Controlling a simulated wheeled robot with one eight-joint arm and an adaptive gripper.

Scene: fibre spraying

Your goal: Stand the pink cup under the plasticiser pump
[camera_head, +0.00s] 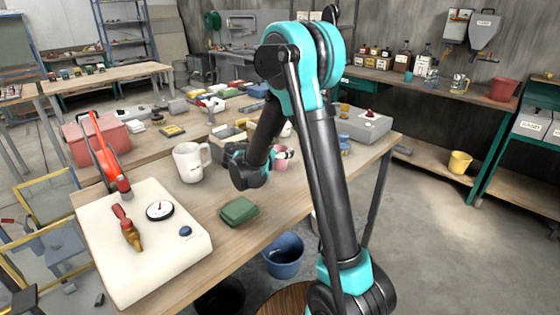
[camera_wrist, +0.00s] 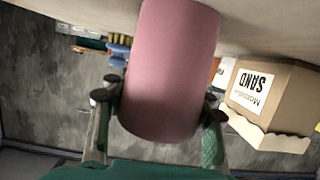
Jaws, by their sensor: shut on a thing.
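The pink cup (camera_head: 281,163) is over the far part of the long wooden workbench, partly hidden by my gripper and arm. In the wrist view the pink cup (camera_wrist: 170,70) fills the upper middle. My gripper (camera_head: 274,156) is shut on it, with one finger on each side in the wrist view (camera_wrist: 158,108). I cannot tell whether the cup touches the bench. I cannot make out for sure which thing is the plasticiser pump; no pump label is readable.
A white mug (camera_head: 188,162) and a green folded cloth (camera_head: 239,211) are on the bench near my arm. A white machine with a gauge (camera_head: 145,240) fills its near left end. A carton marked SAND (camera_wrist: 270,95) is beside the cup in the wrist view.

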